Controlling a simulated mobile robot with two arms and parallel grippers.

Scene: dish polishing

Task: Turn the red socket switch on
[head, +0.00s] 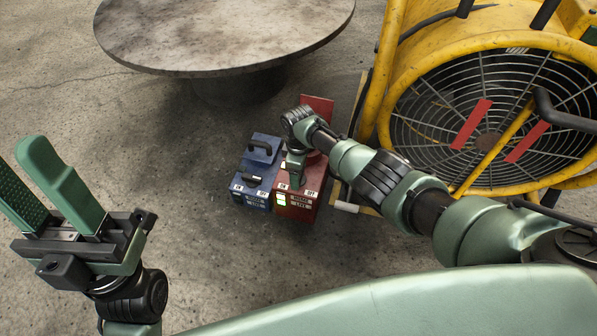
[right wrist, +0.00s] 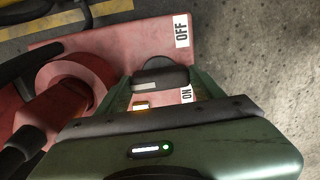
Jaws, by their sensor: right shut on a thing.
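The red socket box (head: 308,200) stands on the floor at the centre of the head view, with its raised red back panel behind it. My right gripper (head: 293,178) reaches down onto its top and hides most of it. In the right wrist view, the black switch handle (right wrist: 160,76) sits between my right fingers, which are shut on it. An OFF label (right wrist: 182,32) lies beyond the handle and an ON label (right wrist: 187,94) is nearer me. A red plug (right wrist: 75,85) sits left of the switch. My left gripper (head: 40,190) is open and empty at the far left.
A blue socket box (head: 258,172) stands close to the left of the red one. A large yellow fan (head: 420,60) stands at the right. A round table (head: 220,30) is at the back. The floor at the left is clear.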

